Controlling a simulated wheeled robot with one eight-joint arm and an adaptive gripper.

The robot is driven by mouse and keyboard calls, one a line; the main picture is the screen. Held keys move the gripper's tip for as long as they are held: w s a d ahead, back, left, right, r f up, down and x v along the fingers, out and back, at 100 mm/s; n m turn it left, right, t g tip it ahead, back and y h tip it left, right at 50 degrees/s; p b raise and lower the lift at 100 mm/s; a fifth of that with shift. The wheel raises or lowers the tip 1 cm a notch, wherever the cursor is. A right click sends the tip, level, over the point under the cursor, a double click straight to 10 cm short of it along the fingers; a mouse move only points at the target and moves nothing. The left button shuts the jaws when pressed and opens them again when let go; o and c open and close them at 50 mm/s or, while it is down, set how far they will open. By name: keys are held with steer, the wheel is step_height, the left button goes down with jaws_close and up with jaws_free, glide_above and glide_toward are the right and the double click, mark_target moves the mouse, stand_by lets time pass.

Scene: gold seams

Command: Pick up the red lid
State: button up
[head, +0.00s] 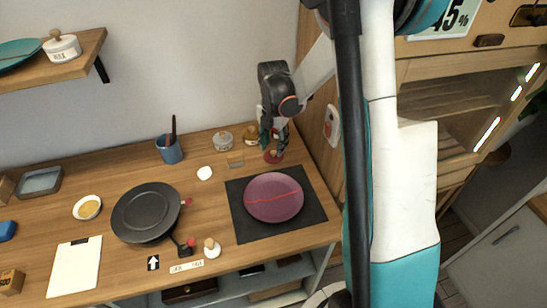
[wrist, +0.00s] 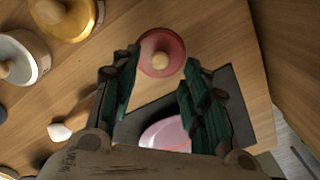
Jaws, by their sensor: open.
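The red lid (wrist: 175,40) is round with a pale knob on top and lies on the wooden table at the back right. In the wrist view it is just beyond my gripper (wrist: 158,78), whose two green-padded fingers are open with nothing between them. In the head view my gripper (head: 273,140) is above the red lid (head: 273,157), close to it and partly in front of it. The knob faces up toward the wrist camera.
A gold jar (head: 250,134) and a white-lidded jar (head: 223,141) stand left of the lid. A purple plate with a red seam (head: 272,205) lies on a dark mat (head: 316,212) in front. A wooden cabinet (head: 316,106) rises close on the right. A blue cup (head: 169,152) stands farther left.

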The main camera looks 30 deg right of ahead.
mark_target(273, 151)
steer(key=f, duration=0.1)
steer(key=f+b, duration=0.1)
steer(key=f, duration=0.1)
steer(key=shift+w+d+f, duration=0.15)
steer(key=shift+w+f, duration=0.05)
steer(key=shift+f, duration=0.1)
steer(key=c, duration=0.9)
steer(key=shift+r, duration=0.2)
steer(key=shift+c, duration=0.3)
